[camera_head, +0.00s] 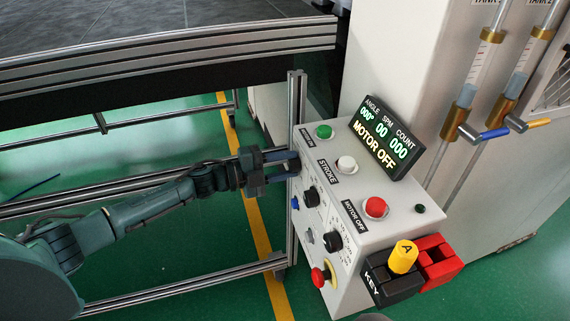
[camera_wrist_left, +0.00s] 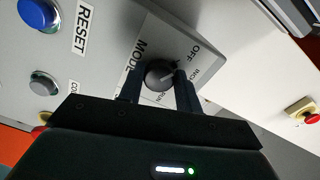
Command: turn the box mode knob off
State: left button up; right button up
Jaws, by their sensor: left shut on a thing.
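The mode knob (camera_wrist_left: 160,74) is a round black knob on a grey plate marked MODE, OFF, INCH and RUN in the left wrist view. Its pale pointer mark faces the upper right, the side of OFF and INCH; I cannot tell exactly which mark it meets. My left gripper (camera_wrist_left: 160,92) has a finger on each side of the knob and is shut on it. In the head view, my left gripper (camera_head: 292,161) reaches the left face of the white control box (camera_head: 392,215) and hides the knob there. My right gripper is not in view.
Other controls on the box include black knobs (camera_head: 311,197), a blue reset button (camera_wrist_left: 39,14) and a red emergency button (camera_head: 319,276). A display (camera_head: 386,137) reads MOTOR OFF. A metal post (camera_head: 297,120) stands close to the gripper. A yellow key tag (camera_head: 403,257) sits front right.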

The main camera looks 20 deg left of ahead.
pick_arm(q)
jog(key=o, duration=1)
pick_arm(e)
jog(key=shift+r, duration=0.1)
pick_arm(q)
jog(key=b+v, duration=0.2)
jog(key=v, duration=1.1)
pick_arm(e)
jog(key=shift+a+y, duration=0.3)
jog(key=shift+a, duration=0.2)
pick_arm(q)
jog(key=shift+s, duration=0.1)
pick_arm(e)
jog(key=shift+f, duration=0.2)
